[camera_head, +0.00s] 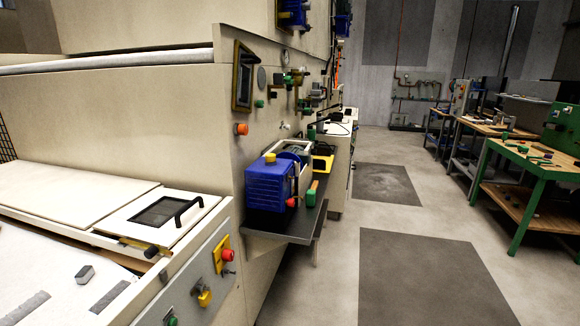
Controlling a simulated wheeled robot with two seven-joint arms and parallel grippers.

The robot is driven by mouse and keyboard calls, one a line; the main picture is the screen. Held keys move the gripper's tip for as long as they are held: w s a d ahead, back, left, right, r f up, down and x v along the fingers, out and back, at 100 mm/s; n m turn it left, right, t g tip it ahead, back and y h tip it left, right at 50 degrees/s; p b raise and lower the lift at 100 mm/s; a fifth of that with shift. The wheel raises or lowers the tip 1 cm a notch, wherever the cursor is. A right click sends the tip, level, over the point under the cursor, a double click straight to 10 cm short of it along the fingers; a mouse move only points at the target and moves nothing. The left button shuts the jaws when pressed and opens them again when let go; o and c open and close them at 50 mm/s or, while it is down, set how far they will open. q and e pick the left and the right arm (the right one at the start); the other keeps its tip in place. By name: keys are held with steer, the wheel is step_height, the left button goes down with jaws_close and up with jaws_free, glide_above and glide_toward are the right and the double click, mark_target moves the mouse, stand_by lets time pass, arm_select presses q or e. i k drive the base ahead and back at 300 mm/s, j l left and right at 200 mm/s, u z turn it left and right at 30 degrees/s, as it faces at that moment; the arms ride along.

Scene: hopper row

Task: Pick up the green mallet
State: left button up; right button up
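A small green block-shaped thing (311,197) with an orange-tan part at its top is at the right edge of a dark shelf (285,228). It may be the green mallet, but it is too small to tell. Beside it on its left is a blue box (266,188) with a yellow knob on top and a red knob at its lower right. Small green items (522,149) lie on a far workbench at the right, too small to make out. Neither of my grippers is in view.
A long beige machine (120,115) fills the left, with a black-handled lid (160,212) and buttons in front. The dark shelf juts out from its side. Green-legged workbenches (534,164) stand at the right. The grey floor (335,270) between is clear, with dark mats (430,280).

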mark_target(311, 195)
steer(key=i+l+u, duration=0.5)
steer(key=i+l, duration=0.8)
